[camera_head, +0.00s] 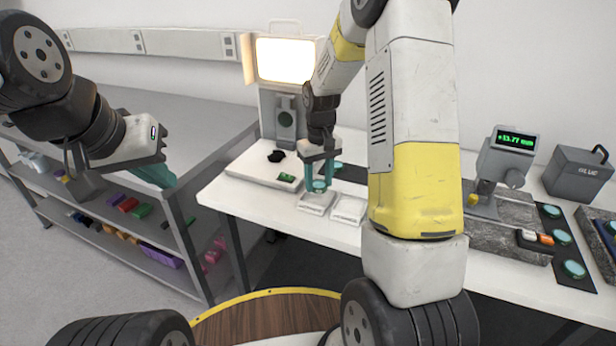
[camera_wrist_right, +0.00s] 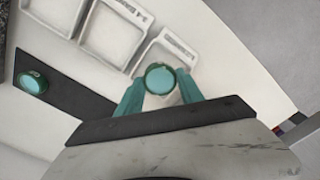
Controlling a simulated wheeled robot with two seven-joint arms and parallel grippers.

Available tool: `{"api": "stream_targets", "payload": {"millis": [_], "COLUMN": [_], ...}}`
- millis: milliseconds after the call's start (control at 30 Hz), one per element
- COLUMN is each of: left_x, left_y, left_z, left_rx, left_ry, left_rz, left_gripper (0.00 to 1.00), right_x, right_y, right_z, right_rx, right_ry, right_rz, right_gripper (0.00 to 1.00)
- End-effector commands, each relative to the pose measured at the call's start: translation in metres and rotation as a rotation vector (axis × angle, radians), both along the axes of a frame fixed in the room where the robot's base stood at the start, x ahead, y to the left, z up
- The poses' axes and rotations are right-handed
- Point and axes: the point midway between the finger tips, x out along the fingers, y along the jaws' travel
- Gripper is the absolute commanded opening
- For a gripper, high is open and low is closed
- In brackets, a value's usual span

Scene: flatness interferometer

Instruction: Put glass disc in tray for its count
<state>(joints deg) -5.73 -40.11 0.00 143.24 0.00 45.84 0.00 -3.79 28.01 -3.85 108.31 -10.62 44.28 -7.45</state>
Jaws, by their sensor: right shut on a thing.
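My right gripper (camera_head: 320,180) is shut on a glass disc (camera_head: 319,186), a small teal-rimmed round. The disc also shows in the right wrist view (camera_wrist_right: 160,78), between the two teal fingers. The disc is over the near end of a white labelled tray (camera_wrist_right: 183,47), which shows below it in the head view (camera_head: 316,209); whether they touch I cannot tell. Further white trays (camera_head: 349,209) stand beside it in a row. My left gripper (camera_head: 152,176) hangs at the left, away from the bench; its finger gap is not clear.
Another disc (camera_wrist_right: 33,82) lies on a dark mat (camera_wrist_right: 62,103). A device with a lit screen (camera_head: 286,60) stands behind the trays. At right are a gauge with a green display (camera_head: 514,140), more discs (camera_head: 574,269) and a grey case (camera_head: 578,175). A shelf rack (camera_head: 180,232) stands left.

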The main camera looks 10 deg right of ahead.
Motion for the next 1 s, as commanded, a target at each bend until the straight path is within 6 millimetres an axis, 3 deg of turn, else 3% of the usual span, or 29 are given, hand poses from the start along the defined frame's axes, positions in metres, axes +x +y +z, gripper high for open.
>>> {"api": "stream_targets", "payload": {"millis": [67,300,633,667,700,1000], "left_x": [0.000,0.000,0.000,0.000,0.000,0.000], "left_y": [0.000,0.000,0.000,0.000,0.000,0.000], "left_z": [0.000,0.000,0.000,0.000,0.000,0.000], "left_rx": [0.000,0.000,0.000,0.000,0.000,0.000], "left_ry": [0.000,0.000,0.000,0.000,0.000,0.000], "left_rz": [0.000,0.000,0.000,0.000,0.000,0.000], "left_gripper": [0.00,0.00,0.00,0.00,0.00,0.00], "right_x": [0.007,0.005,0.005,0.005,0.005,0.005], "right_y": [0.002,0.001,0.001,0.001,0.001,0.001], "right_z": [-0.003,-0.036,-0.039,-0.039,-0.039,-0.038], "right_rx": [0.001,-0.001,0.000,0.000,0.000,0.000], "right_ry": [0.001,0.002,0.001,0.000,0.000,0.000], "right_rz": [0.001,0.000,0.000,0.000,0.000,0.000], "right_gripper": [0.00,0.00,0.00,0.46,0.53,0.53]}}
